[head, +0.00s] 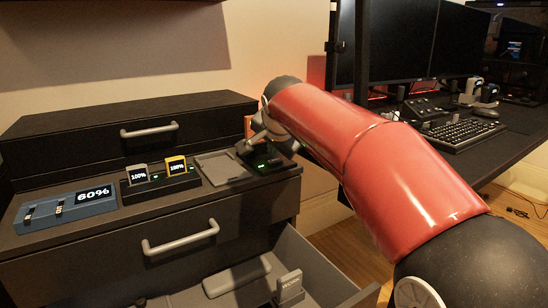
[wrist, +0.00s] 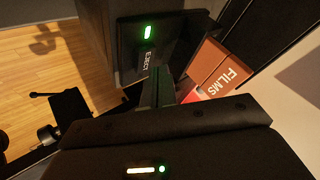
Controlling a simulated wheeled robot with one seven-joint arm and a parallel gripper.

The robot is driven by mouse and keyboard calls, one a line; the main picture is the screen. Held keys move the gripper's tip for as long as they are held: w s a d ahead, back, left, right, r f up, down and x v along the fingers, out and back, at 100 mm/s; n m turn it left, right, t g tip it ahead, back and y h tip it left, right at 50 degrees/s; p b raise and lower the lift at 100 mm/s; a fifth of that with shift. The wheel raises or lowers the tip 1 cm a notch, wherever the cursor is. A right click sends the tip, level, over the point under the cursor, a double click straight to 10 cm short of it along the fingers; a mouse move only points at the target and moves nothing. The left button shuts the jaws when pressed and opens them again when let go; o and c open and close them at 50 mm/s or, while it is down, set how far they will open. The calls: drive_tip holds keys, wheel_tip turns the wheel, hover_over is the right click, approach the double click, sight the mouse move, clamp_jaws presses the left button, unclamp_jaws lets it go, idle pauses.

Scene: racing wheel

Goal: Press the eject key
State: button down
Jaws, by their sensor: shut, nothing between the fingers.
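A black device (wrist: 185,38) with a lit green bar fills the upper middle of the wrist view. White letters reading EJECT (wrist: 147,60) mark its left part, below the green bar. My gripper (wrist: 158,78) is shut and empty, its dark fingers pointing at the device right beside the EJECT lettering. I cannot tell whether the fingertips touch it. In the head view the device (head: 268,163) sits at the right end of the cabinet top. There my gripper is over it, dark and partly hidden by my wrist and red arm.
A grey tray (head: 222,168) lies left of the device. Further left are a dock (head: 160,184) with two 100% cartridges and a blue 60% unit (head: 65,212). An orange FILMS box (wrist: 218,72) stands close to the device. An open drawer (head: 325,270) juts out below.

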sight(274, 162)
drive_tip(key=shift+r, duration=0.25)
wheel_tip(274, 162, up, 5)
drive_tip(key=p, duration=0.4)
drive_tip(key=shift+f, duration=0.1)
idle(0.6)
drive_tip(key=s+d+f+n+g+h+p, duration=0.1)
drive_tip(key=s+d+f+n, duration=0.15)
drive_tip(key=s+d, duration=0.6)
drive_tip(key=s+d+f+n+g, duration=0.1)
drive_tip(key=s+d+f, duration=0.35)
drive_tip(key=s, duration=0.65)
drive_tip(key=s+d+f+n+g, duration=0.1)
drive_tip(key=s+d+f+n, duration=0.2)
drive_tip(key=s+f, duration=0.7)
drive_tip(key=s+d, duration=0.2)
drive_tip(key=s, duration=0.2)
drive_tip(key=shift+s+f+h, duration=0.3)
drive_tip(key=shift+s+f, duration=0.05)
drive_tip(key=shift+f, duration=0.05)
drive_tip(key=shift+n, duration=0.25)
